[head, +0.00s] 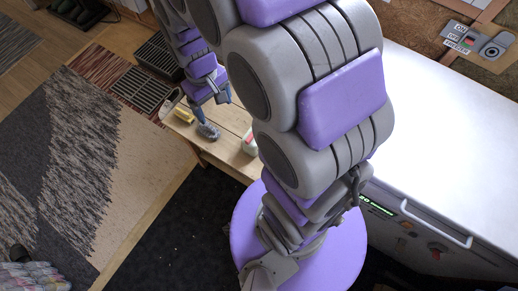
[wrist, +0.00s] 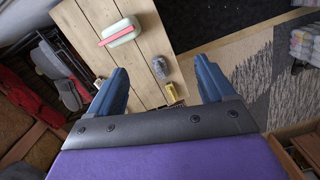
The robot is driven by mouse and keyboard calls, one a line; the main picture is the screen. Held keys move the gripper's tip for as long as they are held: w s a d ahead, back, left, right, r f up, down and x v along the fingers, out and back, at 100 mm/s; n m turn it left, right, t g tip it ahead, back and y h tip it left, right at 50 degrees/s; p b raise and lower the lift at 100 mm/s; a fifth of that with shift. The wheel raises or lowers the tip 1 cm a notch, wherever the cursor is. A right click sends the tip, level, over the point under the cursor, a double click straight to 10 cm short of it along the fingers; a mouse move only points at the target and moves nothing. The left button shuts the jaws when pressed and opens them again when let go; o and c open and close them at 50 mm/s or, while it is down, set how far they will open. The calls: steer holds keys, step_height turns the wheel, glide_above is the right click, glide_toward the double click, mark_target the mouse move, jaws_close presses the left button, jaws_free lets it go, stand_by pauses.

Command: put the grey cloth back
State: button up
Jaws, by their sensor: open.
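A small crumpled grey item, which looks like the grey cloth (wrist: 159,68), lies on a light wooden table (wrist: 137,80). It also shows as a grey-blue lump in the head view (head: 208,131). My gripper (wrist: 160,64) is open, with its two blue fingers spread wide. In the wrist view the cloth shows between the fingertips, beyond them on the tabletop, and nothing is held. The distance from fingers to cloth is hard to tell.
A yellow item (wrist: 172,93) lies beside the cloth. A pale green and white box with a red-pink strip (wrist: 121,33) is farther along the table. A patterned rug (head: 100,130) and dark floor surround it. A white-topped appliance (head: 450,110) stands at right.

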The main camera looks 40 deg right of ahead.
steer(key=s+r+m, duration=0.1)
steer(key=s+r, duration=0.3)
steer(key=s, duration=0.6)
steer(key=s+r, duration=0.3)
steer(key=s, duration=0.8)
steer(key=shift+r+m+g, duration=0.3)
steer(key=shift+r+m, duration=0.05)
steer(key=shift+m, duration=0.05)
steer(key=shift+w, duration=0.1)
